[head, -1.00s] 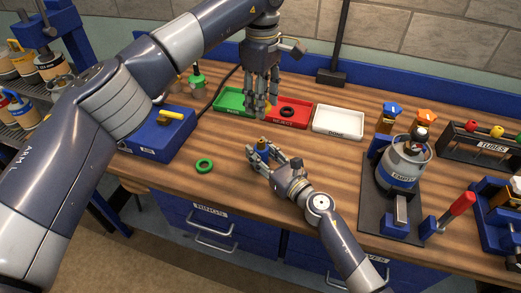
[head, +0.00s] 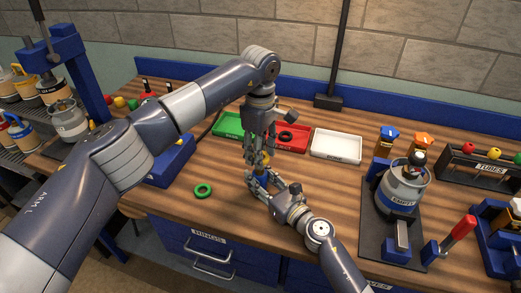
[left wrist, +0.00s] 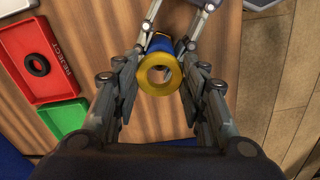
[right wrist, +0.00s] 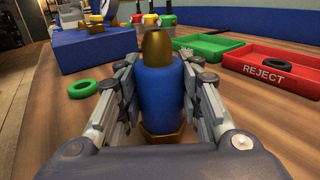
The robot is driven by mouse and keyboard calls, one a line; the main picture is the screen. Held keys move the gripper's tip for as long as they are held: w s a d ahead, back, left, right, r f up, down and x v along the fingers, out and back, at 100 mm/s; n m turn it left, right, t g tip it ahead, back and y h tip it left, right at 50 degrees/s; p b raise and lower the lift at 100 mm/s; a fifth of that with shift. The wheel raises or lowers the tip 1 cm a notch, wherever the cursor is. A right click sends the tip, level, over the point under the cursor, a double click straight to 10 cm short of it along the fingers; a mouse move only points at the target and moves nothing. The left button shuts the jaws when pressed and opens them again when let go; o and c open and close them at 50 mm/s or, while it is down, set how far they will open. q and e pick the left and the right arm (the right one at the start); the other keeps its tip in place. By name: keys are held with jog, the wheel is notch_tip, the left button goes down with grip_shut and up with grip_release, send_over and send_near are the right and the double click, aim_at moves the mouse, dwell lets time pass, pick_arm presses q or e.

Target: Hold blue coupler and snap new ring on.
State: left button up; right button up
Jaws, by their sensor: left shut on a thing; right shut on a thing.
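The blue coupler (right wrist: 160,95), with a brass nose and a brass nut at its foot, stands upright between the fingers of my right gripper (head: 258,186), which is shut on it. My left gripper (head: 258,160) points down from above, right over the coupler.
A red REJECT tray (head: 298,150) holds a black ring (head: 286,136). A green tray (head: 226,123) and an empty white tray (head: 337,146) flank it. A blue box (head: 170,165) stands left; a grey canister (head: 403,188) stands right. Bare wood surrounds the green ring.

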pick_arm(q)
jog(key=shift+f, duration=2.1)
jog(key=shift+f, duration=0.3)
jog(key=o, duration=0.8)
notch_tip(320, 180, up, 12)
pick_arm(e)
jog(key=o, duration=1.3)
